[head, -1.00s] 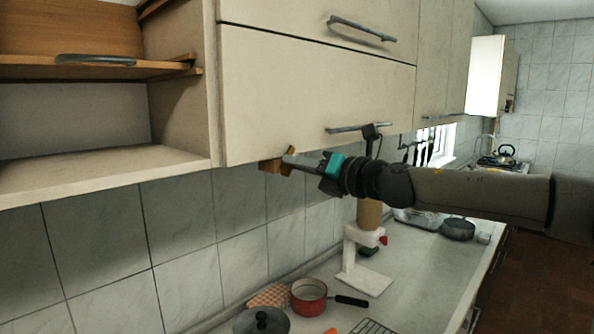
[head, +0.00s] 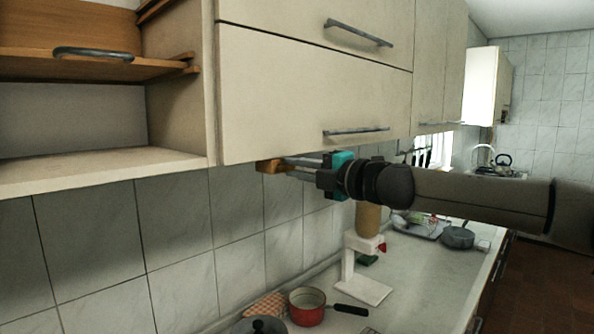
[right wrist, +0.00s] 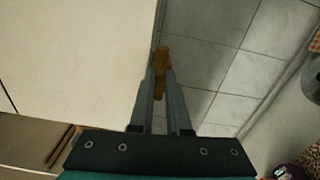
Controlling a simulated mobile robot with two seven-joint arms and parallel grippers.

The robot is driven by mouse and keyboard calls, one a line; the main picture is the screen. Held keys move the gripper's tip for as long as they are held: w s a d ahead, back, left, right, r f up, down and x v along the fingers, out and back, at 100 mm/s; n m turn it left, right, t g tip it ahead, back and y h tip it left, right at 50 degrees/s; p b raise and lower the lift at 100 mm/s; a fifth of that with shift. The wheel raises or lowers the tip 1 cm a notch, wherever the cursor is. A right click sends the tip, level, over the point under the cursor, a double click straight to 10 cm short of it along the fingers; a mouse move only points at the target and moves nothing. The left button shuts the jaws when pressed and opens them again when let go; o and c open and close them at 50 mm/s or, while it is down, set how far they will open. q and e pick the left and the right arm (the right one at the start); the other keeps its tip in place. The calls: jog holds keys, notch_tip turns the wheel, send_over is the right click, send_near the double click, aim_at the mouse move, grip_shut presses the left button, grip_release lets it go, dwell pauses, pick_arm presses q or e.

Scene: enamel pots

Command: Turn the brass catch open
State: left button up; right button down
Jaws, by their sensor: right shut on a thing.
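The brass catch (head: 270,167) sits under the lower front edge of the cream cabinet, beside the open shelf; it also shows in the right wrist view (right wrist: 161,62). My right gripper (head: 288,166) reaches in from the right under the cabinet door (head: 310,95), its two fingers one above the other. In the right wrist view my fingers (right wrist: 160,84) are shut on the catch, with its yellow-brown end showing between and beyond the tips. The fingers hide part of the catch. My left gripper is not in view.
The open shelf (head: 100,170) is at the left. A door handle (head: 356,131) is just above my right wrist. Below, the counter holds a red pan (head: 306,308), a dark lid (head: 262,325) and a white stand (head: 352,275). The tiled wall is behind.

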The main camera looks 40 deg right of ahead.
jog(key=shift+m, duration=0.6)
jog(key=c, duration=0.9)
grip_release()
jog(key=shift+s+f+b, duration=0.1)
jog(key=shift+s+b, duration=0.3)
jog(key=shift+b, duration=0.25)
jog(key=s+b, duration=0.2)
jog(key=s, duration=0.2)
jog(key=s+d+b, duration=0.1)
jog(key=s+b, duration=0.1)
jog(key=s, duration=0.3)
jog(key=s+b, duration=0.2)
jog(key=s, duration=0.3)
jog(key=shift+s+d+b, duration=0.15)
jog(key=shift+s+b, duration=0.1)
jog(key=shift+b, duration=0.1)
